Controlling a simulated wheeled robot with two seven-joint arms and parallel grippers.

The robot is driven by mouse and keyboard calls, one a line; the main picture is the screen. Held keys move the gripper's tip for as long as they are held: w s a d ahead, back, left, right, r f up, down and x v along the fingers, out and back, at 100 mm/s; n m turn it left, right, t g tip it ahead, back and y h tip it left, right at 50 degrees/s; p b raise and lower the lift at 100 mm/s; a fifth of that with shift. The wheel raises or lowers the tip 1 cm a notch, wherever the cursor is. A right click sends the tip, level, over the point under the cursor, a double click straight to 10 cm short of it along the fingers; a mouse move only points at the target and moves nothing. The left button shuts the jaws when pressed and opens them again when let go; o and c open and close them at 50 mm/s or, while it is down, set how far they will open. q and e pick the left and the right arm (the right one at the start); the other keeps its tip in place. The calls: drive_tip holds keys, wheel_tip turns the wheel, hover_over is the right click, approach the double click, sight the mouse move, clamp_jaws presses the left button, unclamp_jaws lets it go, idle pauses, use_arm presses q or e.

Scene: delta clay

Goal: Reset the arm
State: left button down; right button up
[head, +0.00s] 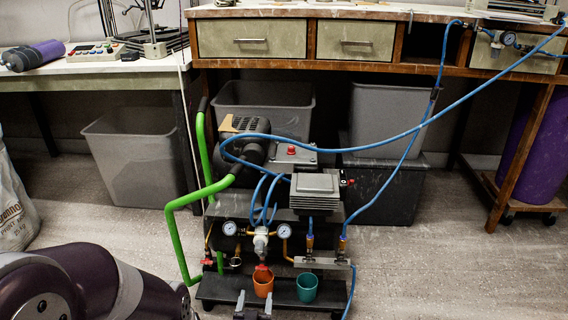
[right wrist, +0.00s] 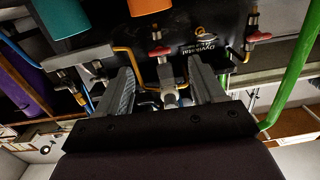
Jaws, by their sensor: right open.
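My right gripper (head: 253,300) shows at the bottom edge of the head view, low in front of the compressor cart. Its two grey fingers are apart, with nothing between them. In the right wrist view the fingers of the right gripper (right wrist: 162,70) are also spread and empty, and the picture is turned upside down. The orange cup (head: 263,283) and the teal cup (head: 307,288) stand on the cart's lower shelf (head: 284,293), just beyond the gripper. My left gripper does not show; a dark purple arm link of mine fills the lower left.
The cart has a green handle (head: 187,238), gauges and red valves. Blue hoses (head: 400,135) run from it to the workbench (head: 300,12). Grey bins (head: 134,155) stand behind it, a sack (head: 12,205) at left. Floor (head: 450,270) is clear at right.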

drive_tip(key=s+f+n+g+y+p, duration=0.2)
drive_tip(key=s+f+n+g+y, duration=0.1)
drive_tip(key=s+f+g, duration=0.45)
drive_tip(key=s+d+r+g+h+p, duration=0.1)
drive_tip(key=s+d+r+g+p, duration=0.55)
drive_tip(key=r, duration=0.65)
drive_tip(key=s+d+r+g+h+p, duration=0.1)
drive_tip(key=s+d+r+p, duration=0.4)
drive_tip(key=d+r, duration=0.6)
drive_tip(key=s+d+r+g+h+p, duration=0.1)
drive_tip(key=s+d+r+g+p, duration=0.45)
drive_tip(key=r, duration=0.85)
drive_tip(key=d+r+m+t+p, duration=0.1)
drive_tip(key=d+r+t+p, duration=0.1)
drive_tip(key=r+p, duration=1.8)
drive_tip(key=s+d+r+m+t+p, duration=0.1)
drive_tip(key=d+r+p, duration=0.3)
drive_tip(key=r+p, duration=1.6)
wheel_tip(320, 180, up, 7)
drive_tip(key=shift+d+r+t+p, duration=0.15)
drive_tip(key=shift+t+p, duration=0.15)
drive_tip(key=shift+t, duration=0.45)
